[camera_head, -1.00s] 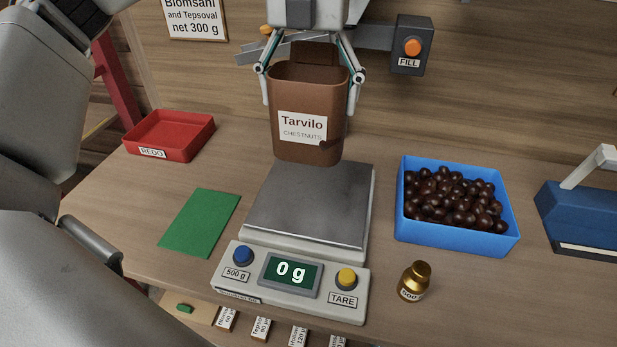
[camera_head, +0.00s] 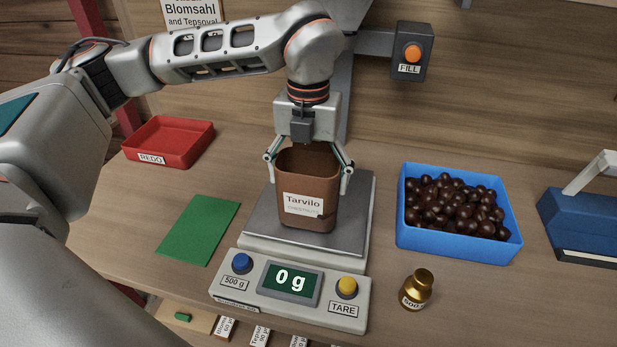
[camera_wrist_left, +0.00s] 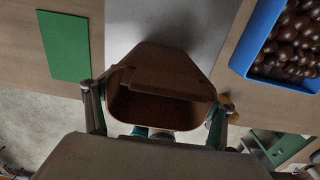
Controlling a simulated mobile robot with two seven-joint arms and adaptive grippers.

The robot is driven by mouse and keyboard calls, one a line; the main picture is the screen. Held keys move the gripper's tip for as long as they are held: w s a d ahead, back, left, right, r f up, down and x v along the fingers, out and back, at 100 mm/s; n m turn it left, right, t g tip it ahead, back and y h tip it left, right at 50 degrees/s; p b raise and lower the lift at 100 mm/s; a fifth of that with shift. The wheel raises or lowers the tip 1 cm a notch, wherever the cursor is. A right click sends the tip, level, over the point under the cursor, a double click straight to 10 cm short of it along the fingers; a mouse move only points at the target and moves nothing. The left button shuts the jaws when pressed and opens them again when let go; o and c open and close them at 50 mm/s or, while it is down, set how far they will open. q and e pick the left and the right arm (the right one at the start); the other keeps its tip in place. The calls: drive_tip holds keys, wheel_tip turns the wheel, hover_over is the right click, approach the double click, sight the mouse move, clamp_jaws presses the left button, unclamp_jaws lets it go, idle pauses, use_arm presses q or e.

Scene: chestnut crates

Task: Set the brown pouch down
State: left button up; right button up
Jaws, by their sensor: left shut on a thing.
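The brown pouch (camera_head: 311,213), labelled "Tarvilo chestnuts", is upright with its open top facing up. It is over the steel plate of the scale (camera_head: 352,225), whose display reads 0 g. I cannot tell whether its bottom touches the plate. My left gripper (camera_head: 309,171) is shut on the pouch, one finger at each side of its rim. The left wrist view shows the pouch (camera_wrist_left: 160,85) between the fingers, its inside dark and seemingly empty. My right gripper is not in view.
A blue tray of chestnuts (camera_head: 405,236) stands right of the scale, with a brass weight (camera_head: 417,290) in front of it. A green mat (camera_head: 198,230) and a red REDO tray (camera_head: 170,160) lie left. A FILL button box (camera_head: 411,52) is at the back.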

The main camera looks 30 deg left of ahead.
use_arm(q)
drive_tip(key=shift+f, duration=0.2)
drive_tip(key=o, duration=1.3)
drive_tip(key=shift+r, duration=0.1)
wheel_tip(320, 180, up, 12)
drive_tip(key=shift+r, duration=0.1)
drive_tip(key=shift+s, duration=0.1)
